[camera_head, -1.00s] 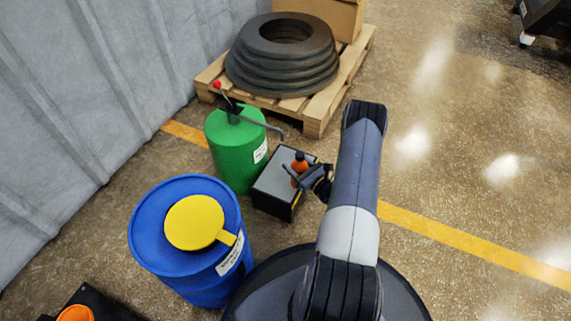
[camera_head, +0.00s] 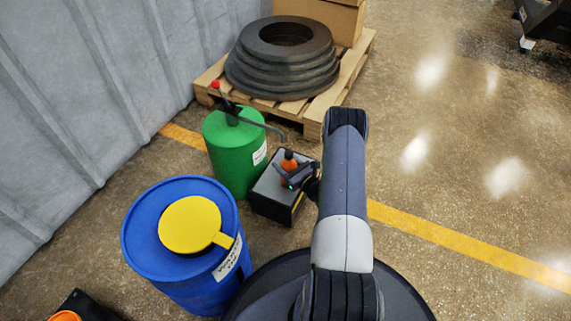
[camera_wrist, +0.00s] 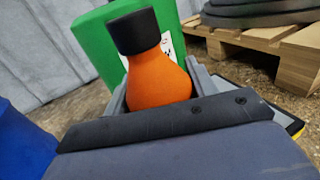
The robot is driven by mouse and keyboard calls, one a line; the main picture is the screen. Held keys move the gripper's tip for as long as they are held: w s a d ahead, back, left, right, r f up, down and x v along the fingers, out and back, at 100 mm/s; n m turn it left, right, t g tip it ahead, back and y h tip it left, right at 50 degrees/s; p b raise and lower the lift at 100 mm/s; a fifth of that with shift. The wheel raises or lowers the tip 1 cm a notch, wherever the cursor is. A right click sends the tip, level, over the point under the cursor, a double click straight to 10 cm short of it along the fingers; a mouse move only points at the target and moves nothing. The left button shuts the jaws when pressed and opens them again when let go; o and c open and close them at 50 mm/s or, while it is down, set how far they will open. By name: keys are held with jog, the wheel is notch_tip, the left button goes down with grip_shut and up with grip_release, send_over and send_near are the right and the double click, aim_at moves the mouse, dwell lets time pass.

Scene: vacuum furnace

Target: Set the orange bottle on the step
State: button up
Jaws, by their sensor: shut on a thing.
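The orange bottle (camera_head: 288,163) with a black cap is at the step (camera_head: 268,186), a small box with a grey top, dark sides and a yellow edge. It also fills the middle of the wrist view (camera_wrist: 157,80), nearly upright with a slight tilt. My gripper (camera_head: 291,177) is shut on the bottle's body, with a finger on each side of it. The bottle is over the step's top in the head view. Its base is hidden behind my gripper, so I cannot tell whether it touches the top.
A green drum (camera_head: 233,155) with a pump stands just left of the step. A blue drum (camera_head: 180,260) with a yellow lid is nearer. A pallet (camera_head: 314,112) with stacked dark rings (camera_head: 281,62) lies behind.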

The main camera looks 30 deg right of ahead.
jog(key=o, duration=1.3)
jog(key=shift+f, duration=0.1)
jog(key=shift+s+d+r, duration=0.15)
jog(key=shift+s+r, duration=0.05)
jog(key=shift+s, duration=0.1)
jog(key=shift+p+v, duration=2.15)
jog(key=shift+v, duration=3.55)
